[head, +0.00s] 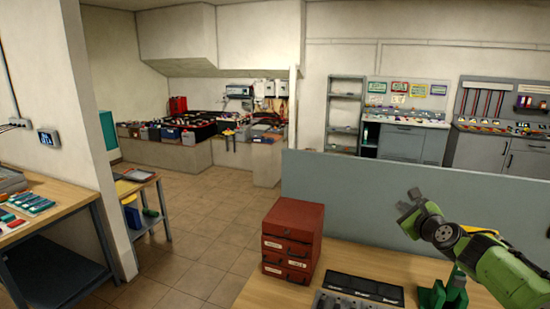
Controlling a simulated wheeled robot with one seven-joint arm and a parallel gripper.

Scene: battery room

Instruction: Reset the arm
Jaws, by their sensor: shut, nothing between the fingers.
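My green arm reaches in from the lower right in the head view. My gripper (408,203) is grey and shut, with nothing held in it. It is raised in the air above the wooden bench (375,264), in front of the grey-blue partition panel (345,195). It touches nothing that I can see.
A red drawer box (292,240) stands on the bench, left of my arm. Black trays (363,289) and a green stand (443,293) are beside it. Another workbench (60,205) is at the left. Open tiled floor (205,225) lies between. Batteries line the back counter (170,150).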

